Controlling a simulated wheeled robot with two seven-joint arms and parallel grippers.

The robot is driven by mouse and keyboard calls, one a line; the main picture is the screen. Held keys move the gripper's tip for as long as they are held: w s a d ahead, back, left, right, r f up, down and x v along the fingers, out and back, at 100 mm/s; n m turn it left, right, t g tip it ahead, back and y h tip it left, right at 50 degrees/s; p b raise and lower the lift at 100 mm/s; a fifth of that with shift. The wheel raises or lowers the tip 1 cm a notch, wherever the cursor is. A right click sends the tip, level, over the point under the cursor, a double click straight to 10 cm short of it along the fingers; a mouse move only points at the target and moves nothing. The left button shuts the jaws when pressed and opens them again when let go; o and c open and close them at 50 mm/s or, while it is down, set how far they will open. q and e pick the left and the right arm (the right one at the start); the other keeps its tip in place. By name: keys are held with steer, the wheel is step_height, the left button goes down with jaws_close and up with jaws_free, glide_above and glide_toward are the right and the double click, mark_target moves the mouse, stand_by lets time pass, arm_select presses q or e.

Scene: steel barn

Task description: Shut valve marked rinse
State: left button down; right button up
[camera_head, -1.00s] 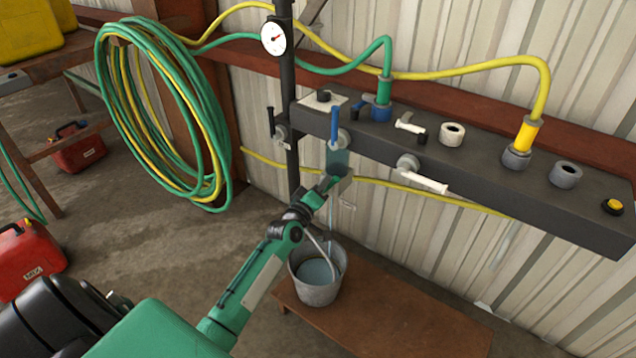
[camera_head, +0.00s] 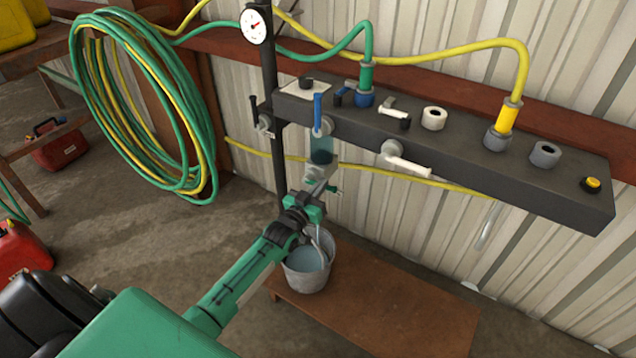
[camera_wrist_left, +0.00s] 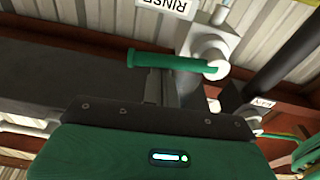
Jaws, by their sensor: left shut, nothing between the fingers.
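A green lever handle (camera_wrist_left: 165,60) on a pale valve body (camera_wrist_left: 208,48) shows in the left wrist view, with a RINSE label (camera_wrist_left: 165,6) beside it. The lever lies nearly level in that view. In the head view, a small green lever (camera_head: 334,189) shows below the clear bowl (camera_head: 321,150), partly hidden by my gripper. My left gripper (camera_head: 319,187) is shut and empty, close to this lever. Its fingertips (camera_wrist_left: 158,88) are just below the lever in the wrist view; I cannot tell whether they touch it. My right gripper is not in view.
A dark manifold (camera_head: 460,165) carries a blue lever (camera_head: 317,110), white levers (camera_head: 408,165), and hose fittings. A bucket (camera_head: 305,275) stands beneath on a wooden bench (camera_head: 400,310). Coiled hoses (camera_head: 95,120) hang at left. A post with a gauge (camera_head: 254,26) stands beside the manifold.

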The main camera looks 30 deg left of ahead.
arm_select(q)
steer(key=shift+d+f+m, duration=0.1)
steer(key=shift+f+m, duration=0.25)
steer(key=shift+m, duration=0.35)
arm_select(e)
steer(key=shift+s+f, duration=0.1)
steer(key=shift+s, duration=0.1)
